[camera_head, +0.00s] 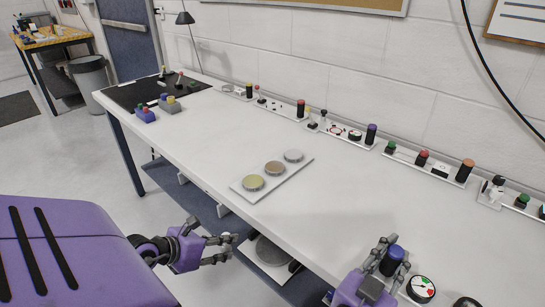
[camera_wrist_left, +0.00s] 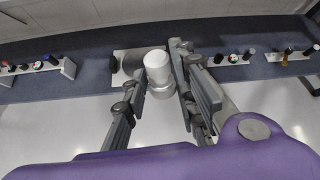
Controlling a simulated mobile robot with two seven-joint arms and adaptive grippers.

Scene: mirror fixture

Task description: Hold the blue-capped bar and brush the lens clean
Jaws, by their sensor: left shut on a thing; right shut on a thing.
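My right gripper (camera_head: 388,262) is at the bench's front edge, its fingers closed around a dark upright bar with a blue cap (camera_head: 396,252). My left gripper (camera_head: 228,248) is in front of the bench, left of the right one. In the left wrist view its fingers (camera_wrist_left: 160,85) are on either side of a white, round-topped cylindrical piece (camera_wrist_left: 157,68), which I take to be held. I cannot make that piece out clearly in the head view. A grey round disc (camera_head: 272,252) lies below the bench top beside the left gripper. I cannot tell which thing is the lens.
A white plate with three round dishes (camera_head: 274,169) lies mid-bench. A dial (camera_head: 421,289) stands right of the right gripper. The bench's left middle is clear.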

